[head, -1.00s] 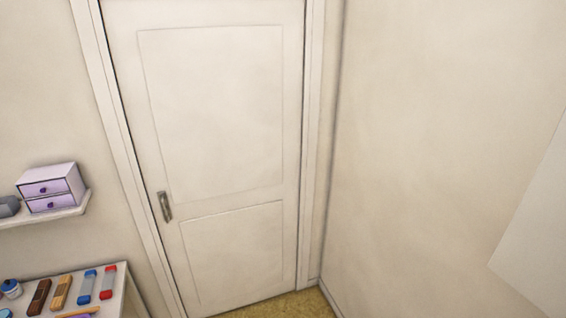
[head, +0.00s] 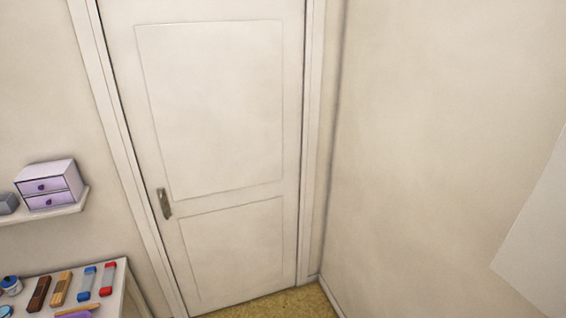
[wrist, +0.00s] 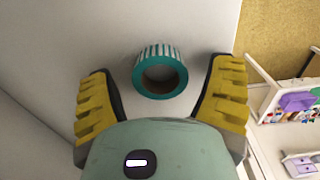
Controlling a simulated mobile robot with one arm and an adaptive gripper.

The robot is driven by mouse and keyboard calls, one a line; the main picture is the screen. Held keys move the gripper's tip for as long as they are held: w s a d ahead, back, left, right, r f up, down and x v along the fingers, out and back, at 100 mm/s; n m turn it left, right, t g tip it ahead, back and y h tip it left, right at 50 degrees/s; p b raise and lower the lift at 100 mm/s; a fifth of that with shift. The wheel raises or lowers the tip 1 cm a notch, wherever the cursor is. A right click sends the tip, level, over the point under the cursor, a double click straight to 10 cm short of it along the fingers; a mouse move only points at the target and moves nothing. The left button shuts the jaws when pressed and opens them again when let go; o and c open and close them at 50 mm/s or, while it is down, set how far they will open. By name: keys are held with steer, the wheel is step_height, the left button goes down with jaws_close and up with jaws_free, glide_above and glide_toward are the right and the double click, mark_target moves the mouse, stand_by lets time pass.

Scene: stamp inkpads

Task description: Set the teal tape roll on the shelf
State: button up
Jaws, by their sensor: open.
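The teal tape roll (wrist: 139,76) shows in the wrist view, a ring with white stripes on its outer side, resting on a pale surface (wrist: 200,20). My gripper (wrist: 160,82) is open, with one yellow finger pad to the left of the roll and one to the right. Neither pad appears to touch it. In the head view, a white shelf (head: 50,217) is on the wall at the left edge. The head view shows neither my gripper nor the roll.
On the shelf stand a lilac two-drawer box (head: 50,185) and a grey item (head: 8,204). Below is a table (head: 118,275) with several blocks and stamps. A closed white door (head: 210,120) fills the middle.

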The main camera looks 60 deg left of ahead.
steer(key=shift+r, duration=0.1)
steer(key=shift+r, duration=0.15)
steer(key=shift+w+r+b, duration=0.1)
steer(key=shift+r+b, duration=0.05)
steer(key=shift+b, duration=0.35)
step_height(320, 180, up, 3)
steer(key=b, duration=0.5)
steer(key=shift+r, duration=0.2)
step_height(320, 180, up, 2)
steer(key=shift+r+b, duration=0.1)
steer(key=shift+b, duration=0.75)
steer(key=shift+r+b, duration=0.55)
steer(key=shift+r, duration=0.05)
steer(key=shift+a+r, duration=0.1)
